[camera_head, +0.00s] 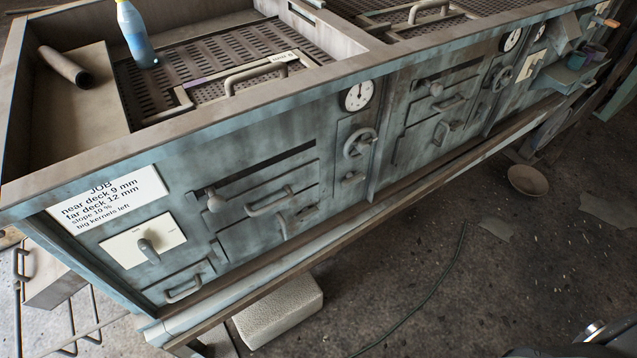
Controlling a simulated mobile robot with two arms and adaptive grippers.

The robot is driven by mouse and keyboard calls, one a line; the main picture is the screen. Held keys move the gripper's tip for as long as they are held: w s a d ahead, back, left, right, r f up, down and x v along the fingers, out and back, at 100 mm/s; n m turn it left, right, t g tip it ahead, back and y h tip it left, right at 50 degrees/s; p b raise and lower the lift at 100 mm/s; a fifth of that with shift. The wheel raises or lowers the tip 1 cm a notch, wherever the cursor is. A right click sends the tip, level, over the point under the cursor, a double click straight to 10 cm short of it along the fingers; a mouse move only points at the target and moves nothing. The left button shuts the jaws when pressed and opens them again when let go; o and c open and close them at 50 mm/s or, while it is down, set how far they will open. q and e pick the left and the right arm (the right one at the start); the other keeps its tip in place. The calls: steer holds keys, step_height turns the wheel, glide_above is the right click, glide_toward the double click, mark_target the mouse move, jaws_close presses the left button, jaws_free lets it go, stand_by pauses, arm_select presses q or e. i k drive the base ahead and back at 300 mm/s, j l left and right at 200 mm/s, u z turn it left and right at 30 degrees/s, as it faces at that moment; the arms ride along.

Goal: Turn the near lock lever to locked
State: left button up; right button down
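The near lock lever (149,251) is a grey handle on a cream plate (122,246) at the left end of the machine's front, below the job sign. Its knob is near the plate's middle and the handle points down and slightly right. Small marks on the plate are too small to read. A similar cream plate with a lever (530,66) sits far along the front at the upper right. Neither gripper can be made out; a dark and metallic piece at the bottom right corner is probably part of my own arm.
The job sign (108,199) is above the lever plate. Handles, a handwheel (360,144) and a dial (359,96) line the front. A bottle (136,34) and a dark cylinder (65,68) are on top. A pale block (278,311) lies below; the floor at right is mostly open.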

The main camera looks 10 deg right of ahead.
mark_target(352, 179)
steer(key=i+l, duration=0.1)
steer(key=l, duration=0.6)
steer(key=i+l+u, duration=0.1)
steer(key=l, duration=0.6)
steer(key=i+l, duration=0.1)
steer(key=l, duration=0.6)
